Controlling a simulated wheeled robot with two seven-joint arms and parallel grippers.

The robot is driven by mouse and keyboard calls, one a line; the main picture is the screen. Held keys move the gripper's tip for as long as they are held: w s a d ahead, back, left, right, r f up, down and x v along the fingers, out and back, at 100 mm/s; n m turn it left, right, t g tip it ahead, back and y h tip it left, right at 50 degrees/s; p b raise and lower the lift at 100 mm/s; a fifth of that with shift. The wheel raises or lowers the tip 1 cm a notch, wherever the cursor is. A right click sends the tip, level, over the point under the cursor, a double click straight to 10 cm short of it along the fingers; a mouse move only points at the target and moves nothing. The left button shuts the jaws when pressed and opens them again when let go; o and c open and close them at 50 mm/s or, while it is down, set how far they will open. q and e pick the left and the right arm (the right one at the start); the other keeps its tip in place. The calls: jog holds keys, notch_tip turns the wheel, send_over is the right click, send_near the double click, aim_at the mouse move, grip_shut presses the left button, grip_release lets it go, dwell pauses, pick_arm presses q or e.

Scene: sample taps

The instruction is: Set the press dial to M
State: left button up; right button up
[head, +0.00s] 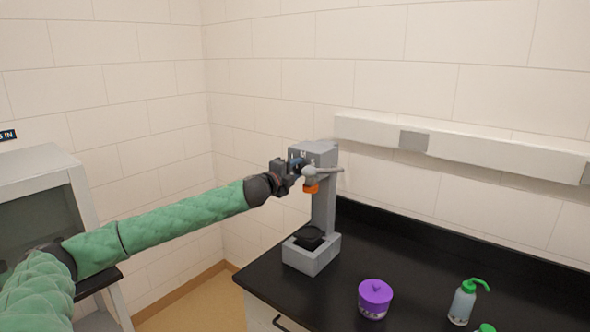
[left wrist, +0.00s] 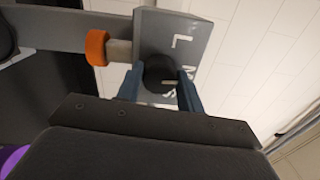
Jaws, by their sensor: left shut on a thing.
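The grey press (head: 323,205) stands upright on the black counter, with an orange collar (head: 311,188) under its head. In the left wrist view its head (left wrist: 150,30) carries a round black dial (left wrist: 157,72) and white letters. An L is clear; the other letters beside the dial are partly covered by a finger. A pale mark shows near the dial's lower edge, but I cannot tell which letter it points to. My left gripper (head: 292,165) is at the front of the head, its blue fingers (left wrist: 159,88) shut on the dial from both sides.
A purple-lidded jar (head: 375,297) and a green-topped wash bottle (head: 465,300) stand on the counter (head: 420,270) to the right of the press. A lever arm sticks out right of the press head. A white wall rail (head: 480,147) runs behind.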

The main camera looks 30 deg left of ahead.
pick_arm(q)
jog(key=shift+m, duration=0.4)
jog(key=shift+f, duration=0.1)
pick_arm(e)
jog(key=shift+s+f, duration=0.2)
jog(key=shift+s, duration=0.6)
jog(key=shift+w, duration=0.1)
jog(key=shift+w+a, duration=0.2)
pick_arm(q)
jog(key=o, duration=1)
pick_arm(e)
jog(key=shift+s, duration=0.1)
jog(key=shift+d, duration=0.15)
